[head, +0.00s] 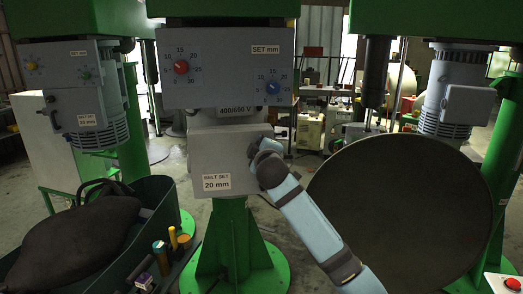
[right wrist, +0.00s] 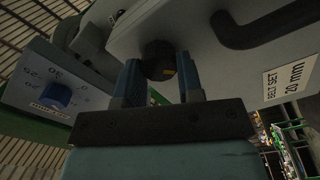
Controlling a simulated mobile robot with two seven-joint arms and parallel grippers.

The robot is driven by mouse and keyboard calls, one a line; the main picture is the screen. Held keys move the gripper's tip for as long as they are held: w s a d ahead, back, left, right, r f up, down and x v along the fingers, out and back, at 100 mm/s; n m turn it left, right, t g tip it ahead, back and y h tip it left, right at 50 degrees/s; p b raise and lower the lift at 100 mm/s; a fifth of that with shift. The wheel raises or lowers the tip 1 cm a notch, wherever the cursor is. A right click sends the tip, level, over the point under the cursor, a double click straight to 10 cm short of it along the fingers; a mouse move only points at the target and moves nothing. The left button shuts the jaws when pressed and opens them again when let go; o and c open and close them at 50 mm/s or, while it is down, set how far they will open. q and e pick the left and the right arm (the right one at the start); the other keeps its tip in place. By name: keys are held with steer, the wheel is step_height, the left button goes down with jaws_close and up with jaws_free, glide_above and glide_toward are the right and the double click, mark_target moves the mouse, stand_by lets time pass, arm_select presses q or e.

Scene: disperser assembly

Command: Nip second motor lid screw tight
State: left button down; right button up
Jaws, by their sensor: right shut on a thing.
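The grey motor lid (head: 222,172) with the "BELT SET 20 mm" label is on the front of the middle machine, below the dial panel. In the right wrist view the lid (right wrist: 222,62) fills the upper right. A black round screw knob (right wrist: 158,58) sits at the lid's edge between my right gripper's fingers (right wrist: 159,80), which are shut on it. In the head view my right gripper (head: 262,148) is at the lid's upper right corner and hides the screw there. My left gripper is not in view.
The dial panel (head: 228,92) with red and blue dials overhangs the lid. A black handle (right wrist: 268,28) is on the lid. A large dark round disc (head: 400,215) stands right of my arm. A green bin (head: 165,215) with a dark sack (head: 75,245) is at left.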

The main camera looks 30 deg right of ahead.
steer(key=shift+m, duration=1.2)
steer(key=o, duration=0.9)
steer(key=shift+b+v, duration=1.4)
steer(key=shift+v, duration=5.55)
